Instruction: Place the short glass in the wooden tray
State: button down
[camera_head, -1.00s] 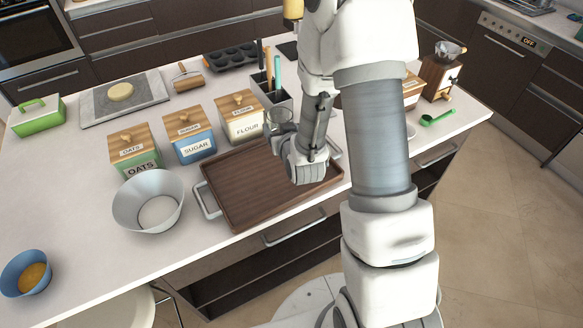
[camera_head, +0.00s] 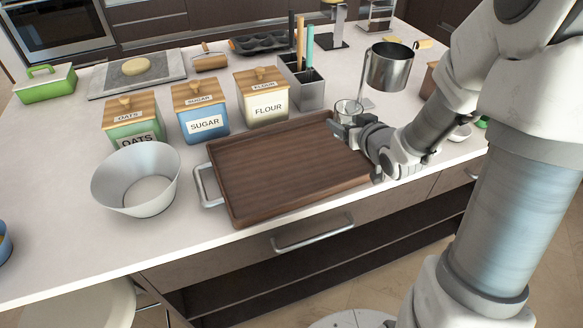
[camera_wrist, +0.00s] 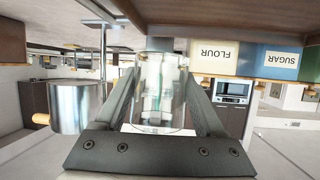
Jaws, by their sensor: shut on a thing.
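The wooden tray (camera_head: 285,170) is brown with metal handles and lies empty on the white counter in the head view. My gripper (camera_head: 350,118) is at the tray's far right corner. It is shut on the short glass (camera_head: 347,107), a small clear tumbler. In the wrist view the glass (camera_wrist: 160,92) sits between both fingers of my gripper (camera_wrist: 160,100). The fingers hide part of the glass in the head view. I cannot tell whether the glass is over the tray's rim or just beyond it.
Flour (camera_head: 264,104), sugar (camera_head: 203,116) and oats (camera_head: 134,125) canisters stand behind the tray. A white bowl (camera_head: 137,180) is left of it. A utensil holder (camera_head: 306,90) and a metal sifter on a stand (camera_head: 390,68) are near the gripper.

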jog(key=s+d+r+n+y+b, duration=0.2)
jog(key=s+d+r, duration=0.1)
jog(key=s+d, duration=0.15)
jog(key=b, duration=0.6)
send_over(329, 151)
jog(key=shift+g, duration=0.3)
notch_tip(329, 151, down, 7)
jog(key=shift+w+f, duration=0.1)
jog(key=shift+f, duration=0.05)
jog(key=shift+f+b, duration=0.7)
jog(key=shift+f, duration=1.25)
jog(key=shift+f, duration=0.1)
jog(key=shift+f, duration=0.15)
grip_release()
